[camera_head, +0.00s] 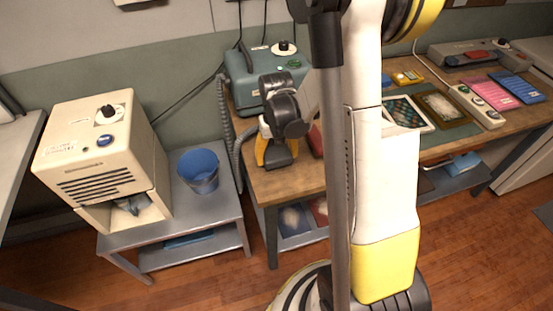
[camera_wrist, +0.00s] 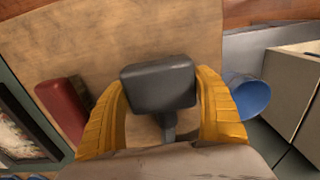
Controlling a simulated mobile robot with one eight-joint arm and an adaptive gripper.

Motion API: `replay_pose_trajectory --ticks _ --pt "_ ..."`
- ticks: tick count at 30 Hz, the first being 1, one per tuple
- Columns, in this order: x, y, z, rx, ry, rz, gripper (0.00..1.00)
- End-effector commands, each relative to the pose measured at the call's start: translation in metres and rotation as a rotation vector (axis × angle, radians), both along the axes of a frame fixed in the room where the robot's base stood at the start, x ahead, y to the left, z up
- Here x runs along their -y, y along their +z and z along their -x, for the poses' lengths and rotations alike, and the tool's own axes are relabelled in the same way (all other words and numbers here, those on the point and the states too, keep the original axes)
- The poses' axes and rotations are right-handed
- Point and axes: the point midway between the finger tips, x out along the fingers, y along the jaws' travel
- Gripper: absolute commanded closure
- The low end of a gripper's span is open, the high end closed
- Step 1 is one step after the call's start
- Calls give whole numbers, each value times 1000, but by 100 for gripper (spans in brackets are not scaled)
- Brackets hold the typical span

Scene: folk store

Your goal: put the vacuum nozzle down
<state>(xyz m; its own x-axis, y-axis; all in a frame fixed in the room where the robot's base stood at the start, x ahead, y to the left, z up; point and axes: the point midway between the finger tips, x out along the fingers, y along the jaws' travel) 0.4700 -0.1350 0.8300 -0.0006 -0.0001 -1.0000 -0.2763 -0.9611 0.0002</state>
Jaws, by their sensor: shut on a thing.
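The vacuum nozzle is a dark grey block with a narrower neck (camera_wrist: 160,85). In the wrist view it sits between the yellow fingers of my gripper (camera_wrist: 165,110), which is shut on it. In the head view my gripper (camera_head: 275,148) is low over the left end of the wooden table (camera_head: 290,182), and the nozzle shows dark (camera_head: 278,157) between the fingers. I cannot tell whether the nozzle touches the tabletop. A grey ribbed hose (camera_head: 226,110) hangs from the teal machine (camera_head: 262,75) and loops up close to my gripper.
A dark red block (camera_wrist: 62,110) lies beside my gripper on the table. A blue bin (camera_head: 199,172) and a cream machine (camera_head: 100,150) stand on a lower grey table to the left. Framed panels (camera_head: 445,106) lie farther right. Bare wood shows around the nozzle.

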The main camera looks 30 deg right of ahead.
Motion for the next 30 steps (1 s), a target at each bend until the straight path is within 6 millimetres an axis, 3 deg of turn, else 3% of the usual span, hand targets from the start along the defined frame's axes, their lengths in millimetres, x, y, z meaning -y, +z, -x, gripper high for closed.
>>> replay_pose_trajectory --ticks 10,11,12,13,23,30 --pt "0 -4 0 0 0 0 61" --pt "0 -3 0 0 0 0 17" --pt "0 -3 0 0 0 0 5" --pt "0 -3 0 0 0 0 0" --pt "0 5 0 0 0 0 0" --pt "0 57 1 0 0 0 0"
